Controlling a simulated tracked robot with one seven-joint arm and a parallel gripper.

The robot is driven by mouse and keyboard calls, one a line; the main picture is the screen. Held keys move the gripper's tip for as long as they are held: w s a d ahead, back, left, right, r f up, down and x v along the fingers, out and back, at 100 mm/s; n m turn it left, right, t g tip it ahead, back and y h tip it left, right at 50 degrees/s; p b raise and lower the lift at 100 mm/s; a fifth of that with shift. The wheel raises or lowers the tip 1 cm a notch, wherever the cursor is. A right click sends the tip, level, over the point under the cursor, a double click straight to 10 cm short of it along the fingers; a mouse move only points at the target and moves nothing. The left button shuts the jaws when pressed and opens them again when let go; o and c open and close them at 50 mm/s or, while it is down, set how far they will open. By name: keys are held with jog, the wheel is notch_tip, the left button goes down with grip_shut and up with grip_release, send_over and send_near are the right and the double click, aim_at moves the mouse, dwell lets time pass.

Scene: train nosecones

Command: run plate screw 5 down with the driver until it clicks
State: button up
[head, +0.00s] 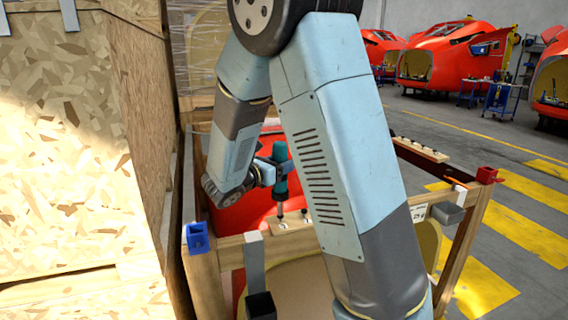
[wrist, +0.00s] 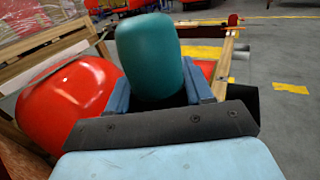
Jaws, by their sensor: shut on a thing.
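My gripper (head: 270,172) is shut on a teal and black driver (head: 281,160), which stands about upright with its shaft pointing down. The driver's teal body (wrist: 150,58) also fills the middle of the wrist view, between my gripper's blue fingers (wrist: 158,92). In the head view the shaft's lower end is at or just above a light wooden strip (head: 292,226) on the crate's near side. Small dark dots show on the strip. I cannot tell which is plate screw 5, nor whether the tip touches a screw. My forearm hides the strip's right part.
A wooden frame crate (head: 222,250) surrounds a red nosecone (head: 235,215). A tall chipboard crate (head: 140,130) stands close on the left. Open floor lies right.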

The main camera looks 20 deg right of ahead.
aim_at(283, 150)
jog(key=shift+f, duration=0.95)
dwell(2.1)
jog(key=shift+r, duration=2.8)
